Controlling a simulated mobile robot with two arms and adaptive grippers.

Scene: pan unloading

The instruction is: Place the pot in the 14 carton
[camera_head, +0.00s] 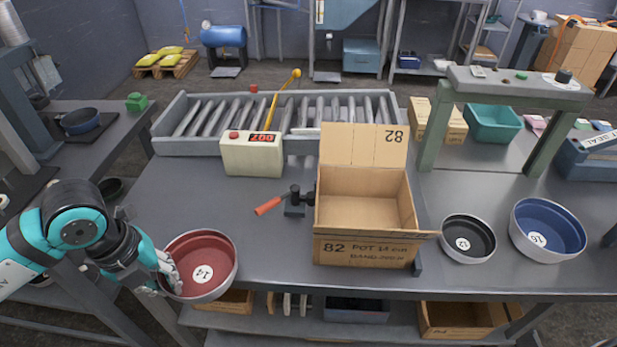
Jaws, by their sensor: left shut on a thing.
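The pot is a round pot with a red inside and a grey outside (212,250), marked "14", at the table's front left edge. My left gripper (168,275) is shut on its left rim; the fingers are partly hidden against the pot. The pot is slightly tilted, and I cannot tell whether it touches the table. The 14 carton (345,250) stands open and empty at the middle of the table, right of the pot. Its front reads "POT 14 cm" and "82", and its back flap is up. My right gripper is not in view.
A black pot marked "12" (468,240) and a blue pot marked "16" (547,232) stand right of the carton. A red-handled tool (270,205) lies left of the carton. A counter box (252,155) and roller conveyor are behind. The tabletop between pot and carton is clear.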

